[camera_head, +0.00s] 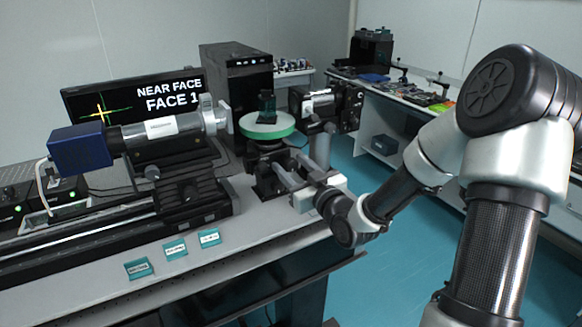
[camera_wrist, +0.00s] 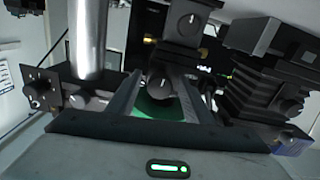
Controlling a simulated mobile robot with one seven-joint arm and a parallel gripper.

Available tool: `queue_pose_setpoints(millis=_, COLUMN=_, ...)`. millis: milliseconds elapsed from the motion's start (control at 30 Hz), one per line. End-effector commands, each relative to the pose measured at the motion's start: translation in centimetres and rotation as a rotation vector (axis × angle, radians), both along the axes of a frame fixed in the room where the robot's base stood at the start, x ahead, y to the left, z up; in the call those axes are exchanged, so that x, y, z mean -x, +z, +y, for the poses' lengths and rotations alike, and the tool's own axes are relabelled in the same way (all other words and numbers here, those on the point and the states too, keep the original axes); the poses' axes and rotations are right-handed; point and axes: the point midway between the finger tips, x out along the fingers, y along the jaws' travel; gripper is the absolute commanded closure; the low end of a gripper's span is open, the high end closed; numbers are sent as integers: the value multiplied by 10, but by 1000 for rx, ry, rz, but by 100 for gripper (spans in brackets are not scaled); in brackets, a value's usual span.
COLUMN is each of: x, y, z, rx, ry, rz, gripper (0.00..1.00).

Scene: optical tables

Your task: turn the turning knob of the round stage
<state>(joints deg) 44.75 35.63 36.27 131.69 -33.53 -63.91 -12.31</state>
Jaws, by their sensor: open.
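The round stage (camera_head: 267,125) has a pale top with a green rim, stands on a dark base and carries a small dark block (camera_head: 266,106). My gripper (camera_head: 276,174) reaches in low at the front of this base. In the wrist view, my gripper's two fingers (camera_wrist: 166,92) are apart. A dark round knob with a white mark (camera_wrist: 161,83) shows between them near the tips. I cannot tell whether either finger touches it. Green surface shows behind, between the fingers.
A metal post (camera_wrist: 88,40) stands close beside my fingers, and it shows right of the stage (camera_head: 320,150). A tube instrument (camera_head: 165,130) is on the left. Small labelled tiles (camera_head: 176,249) lie on the front table. A screen (camera_head: 135,97) reads "NEAR FACE FACE 1".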

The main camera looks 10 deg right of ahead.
Motion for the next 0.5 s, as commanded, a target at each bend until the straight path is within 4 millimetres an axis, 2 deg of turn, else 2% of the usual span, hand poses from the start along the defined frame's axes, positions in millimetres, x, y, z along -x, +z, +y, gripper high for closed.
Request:
queue_pose_setpoints(millis=367, x=-6, y=0, z=2, rx=0, ry=0, rz=0, gripper=54)
queue_pose_setpoints(millis=500, x=-6, y=0, z=2, rx=0, ry=0, rz=0, gripper=76)
